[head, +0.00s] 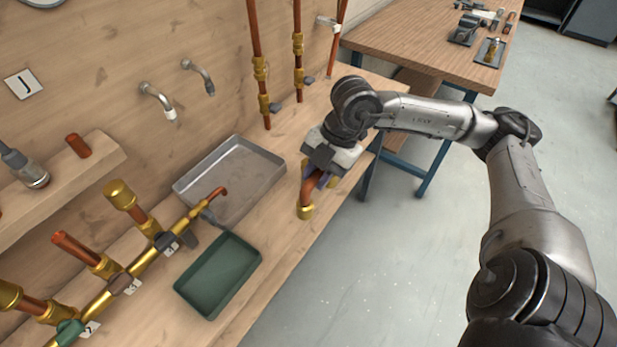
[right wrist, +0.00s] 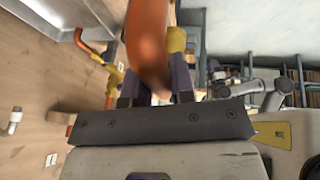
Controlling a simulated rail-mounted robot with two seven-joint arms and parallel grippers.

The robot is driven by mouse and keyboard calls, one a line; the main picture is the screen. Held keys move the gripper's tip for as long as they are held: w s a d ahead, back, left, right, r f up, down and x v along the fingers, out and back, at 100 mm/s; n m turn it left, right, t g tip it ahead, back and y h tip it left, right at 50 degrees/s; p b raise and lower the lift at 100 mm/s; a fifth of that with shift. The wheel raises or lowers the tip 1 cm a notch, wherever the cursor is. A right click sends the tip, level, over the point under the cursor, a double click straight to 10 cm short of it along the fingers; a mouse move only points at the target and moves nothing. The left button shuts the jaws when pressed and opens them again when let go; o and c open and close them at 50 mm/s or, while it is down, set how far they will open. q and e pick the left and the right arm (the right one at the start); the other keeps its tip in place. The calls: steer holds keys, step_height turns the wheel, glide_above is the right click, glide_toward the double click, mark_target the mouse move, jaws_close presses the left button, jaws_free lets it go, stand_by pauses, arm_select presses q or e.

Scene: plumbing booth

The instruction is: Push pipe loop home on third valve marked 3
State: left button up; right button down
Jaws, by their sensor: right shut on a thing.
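My right gripper (head: 318,178) is shut on the pipe loop (head: 309,190), a bent copper pipe with a brass end (head: 305,211). The gripper holds it at the right of the bench, apart from the valves. In the right wrist view the loop (right wrist: 148,45) rises large between the fingers (right wrist: 155,88), with a brass fitting (right wrist: 176,40) beside it. A brass manifold (head: 150,256) with several valves lies at lower left, with number tags beside them. I cannot read the tags surely; the valve nearest the bent copper end has a dark handle (head: 167,242). My left gripper is not seen.
A grey metal tray (head: 270,161) and a green tray (head: 254,256) lie between the manifold and the gripper. Vertical copper pipes (head: 298,45) and two small taps (head: 157,98) stand along the wall. A wooden table (head: 400,45) is behind the arm.

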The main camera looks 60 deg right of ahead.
steer(key=shift+r+p, duration=1.55)
steer(key=shift+r, duration=0.4)
steer(key=shift+r+p, duration=0.35)
steer(key=shift+r, duration=0.1)
